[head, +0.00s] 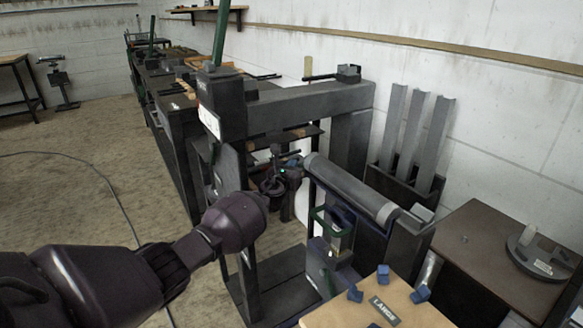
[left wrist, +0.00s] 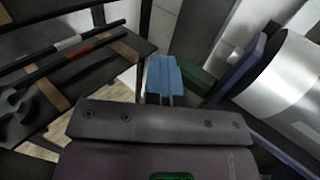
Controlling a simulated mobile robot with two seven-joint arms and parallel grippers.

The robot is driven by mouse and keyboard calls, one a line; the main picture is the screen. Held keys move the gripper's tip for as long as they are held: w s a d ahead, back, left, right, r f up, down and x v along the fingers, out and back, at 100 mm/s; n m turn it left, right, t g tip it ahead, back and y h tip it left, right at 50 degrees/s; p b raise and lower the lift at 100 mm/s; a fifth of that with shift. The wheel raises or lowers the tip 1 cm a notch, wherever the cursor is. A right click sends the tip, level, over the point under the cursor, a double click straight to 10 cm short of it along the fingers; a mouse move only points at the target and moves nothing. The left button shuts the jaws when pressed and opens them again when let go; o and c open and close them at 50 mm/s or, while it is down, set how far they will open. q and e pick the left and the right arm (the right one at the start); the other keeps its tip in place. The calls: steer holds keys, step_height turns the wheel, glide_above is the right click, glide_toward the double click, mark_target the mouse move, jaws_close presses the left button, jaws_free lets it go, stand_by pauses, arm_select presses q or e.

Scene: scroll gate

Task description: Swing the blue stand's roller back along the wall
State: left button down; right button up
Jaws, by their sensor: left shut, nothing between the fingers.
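The roller (head: 350,188) is a long grey cylinder on the dark blue stand (head: 362,238), slanting from the far left end toward the near right, beside the wall. In the left wrist view, the shiny roller (left wrist: 285,75) and a blue panel of the stand (left wrist: 240,68) fill the right side. My left gripper (head: 296,160) is by the roller's far left end, small and dark in the head view. Its blue fingers (left wrist: 164,75) are together and empty, left of a green part (left wrist: 200,80); contact cannot be told. My right gripper is not in view.
A grey gate frame (head: 310,103) spans behind the roller. Upright grey channels (head: 405,130) stand in a rack by the wall. A brown table (head: 490,240) and a wooden table (head: 350,315) with blue blocks are at the right front. Open floor (head: 70,185) lies left.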

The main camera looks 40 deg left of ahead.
arm_select(q)
steer(key=p+v, duration=0.4)
steer(key=v, duration=0.7)
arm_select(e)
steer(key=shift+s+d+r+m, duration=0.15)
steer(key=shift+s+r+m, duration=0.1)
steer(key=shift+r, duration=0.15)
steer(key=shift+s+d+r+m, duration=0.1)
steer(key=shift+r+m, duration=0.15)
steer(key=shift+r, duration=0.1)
